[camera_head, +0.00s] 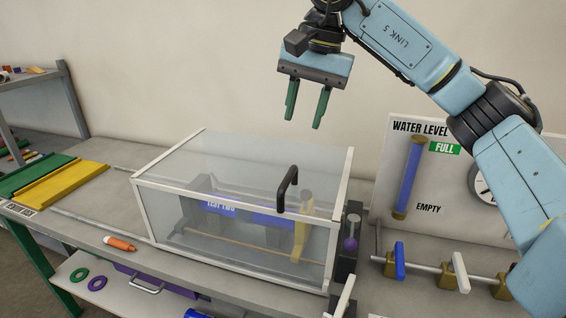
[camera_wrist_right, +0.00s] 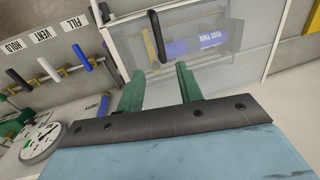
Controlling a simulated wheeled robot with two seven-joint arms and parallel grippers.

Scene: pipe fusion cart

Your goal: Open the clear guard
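The clear guard (camera_head: 175,205) is a white-framed transparent box on the cart's top, and it is closed. Its black handle (camera_head: 288,188) stands on the front at the right side; it also shows in the right wrist view (camera_wrist_right: 157,38), beyond the fingers. Through the guard I see a blue pipe labelled TEST TWO (camera_head: 235,209) and a yellow part. My right gripper (camera_head: 306,108) is open and empty, above the guard and apart from the handle, with its two green fingers pointing down. My left gripper is not in view.
Right of the guard stands a water level board (camera_head: 430,170) with a gauge. Below it are a blue valve lever (camera_head: 399,262) and a white lever (camera_head: 460,272). An orange marker (camera_head: 120,243) lies in front of the guard. Green and yellow bars (camera_head: 62,187) lie at the left.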

